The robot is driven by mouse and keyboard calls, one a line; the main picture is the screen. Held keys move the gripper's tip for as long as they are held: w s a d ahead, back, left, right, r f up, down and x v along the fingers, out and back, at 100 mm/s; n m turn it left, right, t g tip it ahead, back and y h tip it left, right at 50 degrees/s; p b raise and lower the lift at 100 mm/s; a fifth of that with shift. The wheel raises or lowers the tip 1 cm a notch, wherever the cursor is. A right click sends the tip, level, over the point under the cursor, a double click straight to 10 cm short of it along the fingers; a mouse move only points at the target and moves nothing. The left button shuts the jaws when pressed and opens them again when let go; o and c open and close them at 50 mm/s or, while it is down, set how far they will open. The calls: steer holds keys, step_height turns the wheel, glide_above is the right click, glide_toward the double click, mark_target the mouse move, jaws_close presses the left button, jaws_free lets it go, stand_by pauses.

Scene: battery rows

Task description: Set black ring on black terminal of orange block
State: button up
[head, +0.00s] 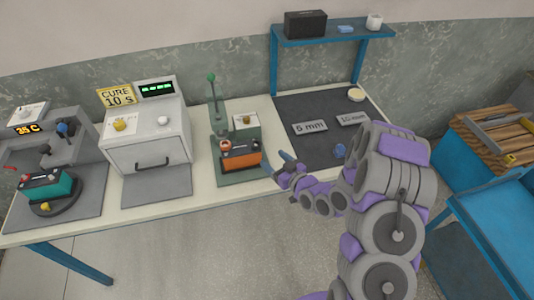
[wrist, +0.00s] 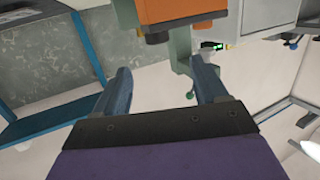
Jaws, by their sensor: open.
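The orange block (head: 240,158) sits on the green press stand (head: 228,130), with a reddish round piece (head: 225,145) on its upper left. In the wrist view, the orange block (wrist: 180,10) is at the top edge, partly cut off. A short black cylindrical piece (wrist: 154,37) sticks out from it; I cannot tell whether it is the black terminal or the black ring. My gripper (head: 278,163) is just right of the block. In the wrist view, my gripper (wrist: 162,82) is open, with nothing between its blue fingers. I cannot make out a separate black ring.
A grey oven (head: 148,140) and a teal block (head: 46,187) on a round stand are to the left.

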steer(key=shift+v, duration=1.1)
steer(key=s+d+r+g+h, duration=0.2)
steer(key=d+r+g+h, duration=0.2)
steer(key=d+h, duration=0.4)
steer(key=s+d+r+m+g+h, duration=0.2)
steer(key=s+d+r+m+g, duration=0.1)
steer(key=s+d+r, duration=0.5)
steer(key=s+a+r+m+g, duration=0.1)
steer(key=s+r+g, duration=0.1)
steer(key=s, duration=0.8)
steer(key=s+a+r+m+g, duration=0.2)
steer(key=s+r+g, duration=0.1)
steer(key=s, duration=0.7)
steer(key=s+a+r+m+g, duration=0.1)
steer(key=s+r, duration=0.3)
steer(key=s, duration=0.6)
steer(key=shift+a+m+g, duration=0.25)
steer(key=shift+m+g, duration=0.05)
steer(key=shift+g, duration=0.5)
steer(key=shift+w, duration=0.1)
